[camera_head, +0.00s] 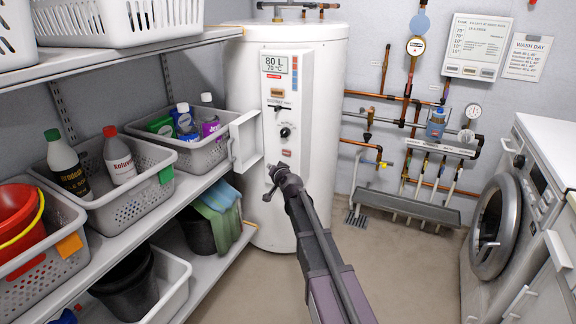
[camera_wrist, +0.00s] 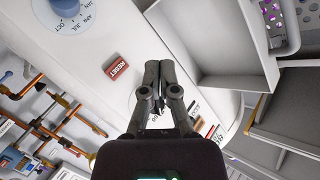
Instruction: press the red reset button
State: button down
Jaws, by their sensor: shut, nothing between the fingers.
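The red RESET button (camera_wrist: 118,67) shows in the wrist view as a small red block with white lettering on the white boiler. In the head view it appears as a small red patch (camera_head: 286,152) below the black knob on the boiler front. My gripper (camera_wrist: 159,65) is shut and empty, its fingertips beside the button, to the right in the wrist view. In the head view my gripper (camera_head: 272,181) is just below and left of the red patch. The fingertips look apart from the button; the gap in depth cannot be told.
A white box-like flap (camera_head: 245,141) sticks out from the boiler (camera_head: 320,90), left of the controls, and stands close to my fingers in the wrist view (camera_wrist: 212,40). Shelves with baskets (camera_head: 115,215) fill the left. Copper pipes (camera_head: 410,80) and a washing machine (camera_head: 530,225) are at right.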

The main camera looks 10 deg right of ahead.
aim_at(283, 153)
jog(key=shift+w+d+f+m+t+h+b, duration=0.15)
jog(key=shift+w+d+f+m+t+b, duration=0.15)
jog(key=shift+w, duration=0.15)
jog(key=shift+w+d+f+m+t+h+b, duration=0.2)
jog(key=shift+w+b, duration=0.1)
jog(key=shift+w, duration=0.1)
jog(key=shift+w, duration=0.15)
jog(key=shift+w+d, duration=0.85)
jog(key=shift+w, duration=0.3)
jog(key=shift+w+d, duration=0.8)
jog(key=shift+w, duration=0.3)
jog(key=shift+w+d, duration=0.85)
jog(key=shift+w, duration=0.3)
jog(key=shift+w+d, duration=0.5)
jog(key=shift+w, duration=0.25)
jog(key=shift+s, duration=0.1)
dwell(0.3)
jog(key=shift+s+a, duration=0.5)
jog(key=shift+s, duration=0.1)
